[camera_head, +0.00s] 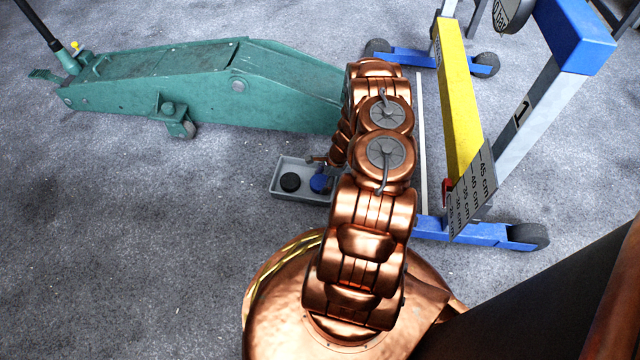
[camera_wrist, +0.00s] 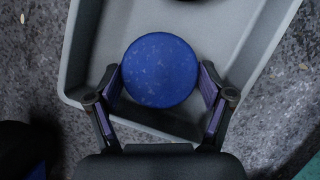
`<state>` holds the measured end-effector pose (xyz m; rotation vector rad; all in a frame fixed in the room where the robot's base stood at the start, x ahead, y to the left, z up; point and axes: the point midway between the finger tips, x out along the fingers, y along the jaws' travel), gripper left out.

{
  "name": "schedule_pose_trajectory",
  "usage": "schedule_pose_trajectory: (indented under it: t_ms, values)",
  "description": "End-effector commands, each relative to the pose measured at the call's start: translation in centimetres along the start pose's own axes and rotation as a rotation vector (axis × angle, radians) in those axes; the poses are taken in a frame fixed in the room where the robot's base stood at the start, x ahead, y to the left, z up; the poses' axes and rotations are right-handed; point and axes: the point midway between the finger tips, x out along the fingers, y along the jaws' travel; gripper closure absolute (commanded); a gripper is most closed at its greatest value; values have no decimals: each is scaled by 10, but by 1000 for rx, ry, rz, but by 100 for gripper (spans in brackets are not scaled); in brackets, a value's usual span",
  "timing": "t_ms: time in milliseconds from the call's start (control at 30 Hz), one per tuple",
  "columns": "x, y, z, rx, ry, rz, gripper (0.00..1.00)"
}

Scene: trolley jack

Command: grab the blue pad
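The blue pad (camera_wrist: 160,70) is a round, scuffed disc in a grey tray (camera_wrist: 76,62). In the wrist view it lies between the two fingertips of my gripper (camera_wrist: 160,84), one finger close along each side. Any gap is too small to tell whether the fingers press on it or stand just apart. In the head view the blue pad (camera_head: 319,184) shows at the right part of the tray (camera_head: 300,164), beside my arm. My gripper is mostly hidden there behind the arm.
A black pad (camera_head: 290,182) lies left of the blue one in the tray. A green trolley jack (camera_head: 200,85) stands behind. A blue and yellow stand (camera_head: 457,100) with a height scale plate (camera_head: 472,195) is at the right. Grey floor is clear at left.

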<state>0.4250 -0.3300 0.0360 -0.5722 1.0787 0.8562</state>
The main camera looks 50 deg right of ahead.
Motion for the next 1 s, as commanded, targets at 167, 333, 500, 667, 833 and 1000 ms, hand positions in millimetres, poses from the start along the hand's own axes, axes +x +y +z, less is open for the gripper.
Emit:
schedule_pose_trajectory:
  t_ms: [167,333,500,667,833,1000]
  values:
    - [0,0,0,0,0,0,43]
    - [0,0,0,0,0,0,60]
    - [0,0,0,0,0,0,68]
    - [-2,0,1,0,0,0,68]
    - [-20,0,9,-1,1,0,68]
    - [-51,0,22,-1,0,0,68]
